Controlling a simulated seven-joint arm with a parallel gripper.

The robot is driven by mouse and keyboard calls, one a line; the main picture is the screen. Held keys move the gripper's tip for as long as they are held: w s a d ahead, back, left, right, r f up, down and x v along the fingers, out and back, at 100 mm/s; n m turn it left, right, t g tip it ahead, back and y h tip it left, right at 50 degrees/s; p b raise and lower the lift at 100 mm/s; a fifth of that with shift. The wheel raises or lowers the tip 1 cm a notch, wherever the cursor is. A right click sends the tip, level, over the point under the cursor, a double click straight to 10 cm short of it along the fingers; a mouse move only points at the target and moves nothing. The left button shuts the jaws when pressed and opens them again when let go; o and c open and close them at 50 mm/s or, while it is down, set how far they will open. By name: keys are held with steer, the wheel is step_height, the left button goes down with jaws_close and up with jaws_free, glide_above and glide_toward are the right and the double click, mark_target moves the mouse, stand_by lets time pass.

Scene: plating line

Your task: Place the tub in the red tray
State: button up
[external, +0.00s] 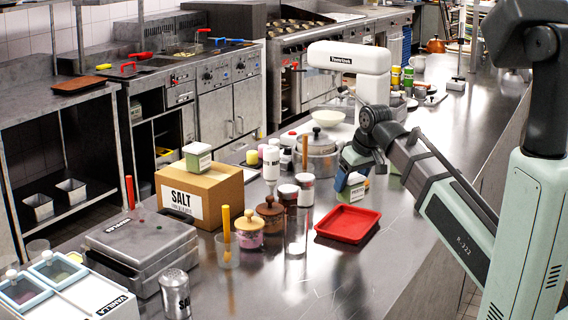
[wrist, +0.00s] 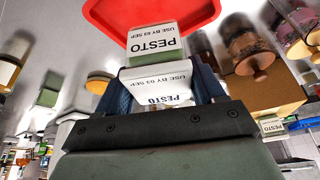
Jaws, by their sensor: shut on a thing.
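The tub (external: 354,191) is a small pot with a white lid and a pale green body, labelled PESTO. My gripper (external: 350,172) is shut on it from above, with blue fingers on either side. In the wrist view the tub (wrist: 153,64) sits between the fingertips (wrist: 165,84), its label readable. The red tray (external: 346,226) lies empty on the steel counter, just below and in front of the tub in the external view. In the wrist view the red tray (wrist: 110,14) shows at the top, partly covered by the tub. The tub's exact height is hard to tell.
A similar tub (external: 197,157) stands on the cardboard SALT box (external: 200,190). Lidded jars (external: 270,212) and a clear glass stand left of the tray. A steel pot (external: 317,160) and a white mixer (external: 348,66) are behind. The counter right of the tray is clear.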

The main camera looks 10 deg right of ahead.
mark_target(358, 185)
steer(key=shift+f, duration=3.75)
steer(key=shift+f, duration=0.15)
steer(key=o, duration=1.2)
steer(key=shift+v, duration=6.15)
